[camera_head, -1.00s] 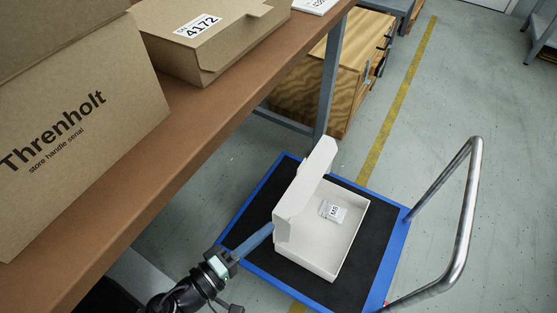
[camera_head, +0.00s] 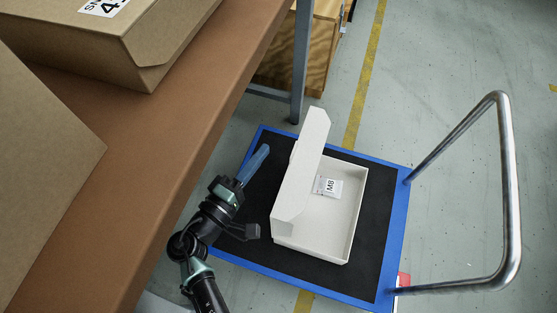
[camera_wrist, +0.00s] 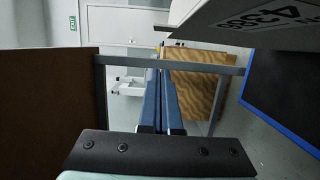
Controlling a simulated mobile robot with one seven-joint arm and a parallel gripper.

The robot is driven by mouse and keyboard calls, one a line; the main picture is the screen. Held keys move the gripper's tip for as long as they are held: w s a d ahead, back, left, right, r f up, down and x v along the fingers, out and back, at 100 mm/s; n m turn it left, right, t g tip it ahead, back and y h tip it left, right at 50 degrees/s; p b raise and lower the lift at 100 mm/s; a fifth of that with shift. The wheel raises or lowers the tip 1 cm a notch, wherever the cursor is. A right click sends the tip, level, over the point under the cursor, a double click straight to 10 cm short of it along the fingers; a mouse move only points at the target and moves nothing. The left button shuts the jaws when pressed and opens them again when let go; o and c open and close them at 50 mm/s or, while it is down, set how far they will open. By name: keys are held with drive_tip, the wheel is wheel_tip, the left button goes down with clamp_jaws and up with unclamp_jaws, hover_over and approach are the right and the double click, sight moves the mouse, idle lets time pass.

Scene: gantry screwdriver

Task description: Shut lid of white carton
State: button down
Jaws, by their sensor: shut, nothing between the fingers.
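The white carton (camera_head: 345,228) stands on the black-topped trolley with its lid (camera_head: 302,170) raised along its left side. A small white packet marked M8 (camera_head: 327,186) lies inside. My gripper (camera_head: 262,152) is left of the raised lid and apart from it, above the trolley's left part. Its long blue fingers are shut with nothing between them. In the wrist view the fingers (camera_wrist: 160,75) point towards the room beyond. A pale panel with printed text (camera_wrist: 265,18), seemingly the lid's outer face, shows at the upper right there.
The trolley (camera_head: 378,235) has a blue rim and a metal push handle (camera_head: 512,200) on the right. A brown bench (camera_head: 165,140) with cardboard boxes (camera_head: 125,40) runs along the left. A bench leg (camera_head: 300,65) and a wooden crate (camera_head: 318,60) stand behind.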

sight(296, 144)
drive_tip(key=d, duration=0.4)
drive_tip(key=shift+s+b, duration=0.3)
drive_tip(key=shift+b, duration=0.05)
drive_tip(key=shift+d, duration=0.1)
drive_tip(key=shift+s+d, duration=0.1)
drive_tip(key=shift+d, duration=0.25)
drive_tip(key=s+d+m, duration=0.2)
drive_tip(key=d+m, duration=0.2)
drive_tip(key=d, duration=0.3)
drive_tip(key=shift+s+d+f+g+y+b, duration=0.25)
drive_tip(key=shift+f+g+y+b, duration=0.05)
drive_tip(key=shift+f+y+b, duration=0.1)
